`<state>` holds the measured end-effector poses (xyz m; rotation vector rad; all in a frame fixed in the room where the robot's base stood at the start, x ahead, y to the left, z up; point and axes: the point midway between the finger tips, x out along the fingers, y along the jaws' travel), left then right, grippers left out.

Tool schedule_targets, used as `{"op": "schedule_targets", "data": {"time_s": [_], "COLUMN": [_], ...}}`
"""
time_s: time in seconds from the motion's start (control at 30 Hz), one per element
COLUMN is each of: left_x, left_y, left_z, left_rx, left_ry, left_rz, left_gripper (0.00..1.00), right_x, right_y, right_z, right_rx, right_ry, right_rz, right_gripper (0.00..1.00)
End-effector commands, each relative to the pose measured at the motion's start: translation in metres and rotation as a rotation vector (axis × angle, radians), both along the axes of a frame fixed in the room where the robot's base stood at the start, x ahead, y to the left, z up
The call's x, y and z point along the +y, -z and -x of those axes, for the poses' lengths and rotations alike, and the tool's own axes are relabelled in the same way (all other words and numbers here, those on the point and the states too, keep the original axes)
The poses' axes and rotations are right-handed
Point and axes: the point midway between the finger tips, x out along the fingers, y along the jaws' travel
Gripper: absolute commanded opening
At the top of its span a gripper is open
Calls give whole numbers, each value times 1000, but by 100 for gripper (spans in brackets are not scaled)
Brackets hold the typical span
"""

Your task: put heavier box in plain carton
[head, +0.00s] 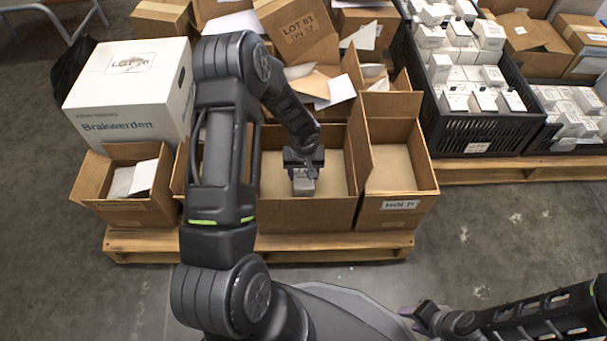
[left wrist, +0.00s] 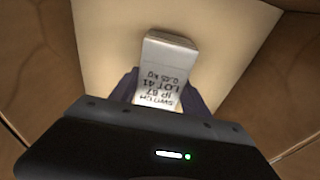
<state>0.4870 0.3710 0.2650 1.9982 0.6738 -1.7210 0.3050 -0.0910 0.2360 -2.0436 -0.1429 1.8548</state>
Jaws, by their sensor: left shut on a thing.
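A small light-grey box (head: 304,186) is held in my left gripper (head: 303,168), which is shut on it. In the left wrist view the box (left wrist: 168,62) carries printing that reads switch, IP 67, LOT 41, 0.65 kg. The gripper points down inside the open, unmarked brown carton (head: 308,213) at the middle of the pallet. The carton's pale floor (left wrist: 115,40) shows around the box; I cannot tell whether the box touches it. My right gripper (head: 424,318) is low at the right, away from the cartons, and its fingers are unclear.
A carton marked HOLD (head: 400,205) adjoins on the right. A smaller open carton (head: 128,210) with papers is at left, below a white Brakwerden box (head: 132,92). Black crates of white boxes (head: 478,138) stand at right. Bare floor lies in front.

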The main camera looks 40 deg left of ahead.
Motion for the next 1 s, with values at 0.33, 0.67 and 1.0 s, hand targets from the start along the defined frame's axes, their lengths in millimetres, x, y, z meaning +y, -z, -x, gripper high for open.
{"op": "schedule_targets", "data": {"time_s": [0.33, 0.67, 1.0], "left_x": [0, 0, 0], "left_y": [3, 1, -6], "left_z": [-1, 0, 0], "left_rx": [-2, 0, -1], "left_ry": [0, 0, 0], "left_rz": [0, 0, -1], "left_gripper": [0, 76, 76], "right_x": [0, 0, 0], "right_y": [4, 2, -4], "right_z": [-1, -1, 0], "right_rx": [-2, -2, -1], "right_ry": [1, 1, 0], "right_rz": [0, 0, 0], "right_gripper": [36, 36, 36]}}
